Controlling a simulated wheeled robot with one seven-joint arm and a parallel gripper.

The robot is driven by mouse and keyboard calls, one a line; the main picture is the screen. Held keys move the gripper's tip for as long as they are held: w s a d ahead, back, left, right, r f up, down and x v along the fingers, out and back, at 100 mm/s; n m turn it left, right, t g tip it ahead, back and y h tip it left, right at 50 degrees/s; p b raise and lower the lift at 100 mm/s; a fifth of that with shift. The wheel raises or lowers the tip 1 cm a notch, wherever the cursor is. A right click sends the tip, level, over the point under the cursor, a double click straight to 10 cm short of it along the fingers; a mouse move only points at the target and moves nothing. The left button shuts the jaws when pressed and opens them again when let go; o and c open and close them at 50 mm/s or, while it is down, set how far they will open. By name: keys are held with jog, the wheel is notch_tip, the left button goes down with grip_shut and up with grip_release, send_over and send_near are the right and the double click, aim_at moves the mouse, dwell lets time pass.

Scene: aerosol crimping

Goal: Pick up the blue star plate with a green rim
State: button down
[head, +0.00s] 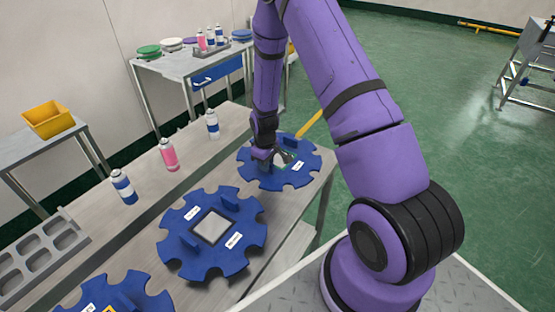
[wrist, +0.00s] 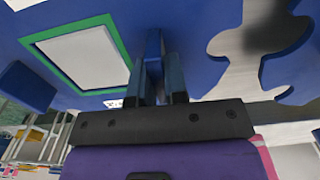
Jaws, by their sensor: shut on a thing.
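The blue star plate with a green rim (head: 299,177) is at the far right end of the long table in the head view, with notches around its edge and a white label. In the wrist view its blue face (wrist: 200,20) fills much of the picture, and the green rim (wrist: 118,42) frames a pale square. My gripper (head: 268,157) is at the plate's left part. In the wrist view, my gripper's fingers (wrist: 163,82) are shut on the plate's upright blue tab. My gripper hides part of the plate in the head view. I cannot tell whether the plate touches the table.
Another blue star plate (head: 178,222) with a grey square lies mid-table, and a third (head: 75,305) is at the bottom edge. A blue-white can (head: 123,187), a pink can (head: 168,155) and another blue-white can (head: 212,125) stand behind. A grey tray (head: 40,262) is at left.

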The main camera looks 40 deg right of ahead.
jog(key=shift+r, duration=0.1)
notch_tip(320, 180, up, 10)
jog(key=shift+f, duration=0.1)
jog(key=shift+a, duration=0.1)
dwell(0.3)
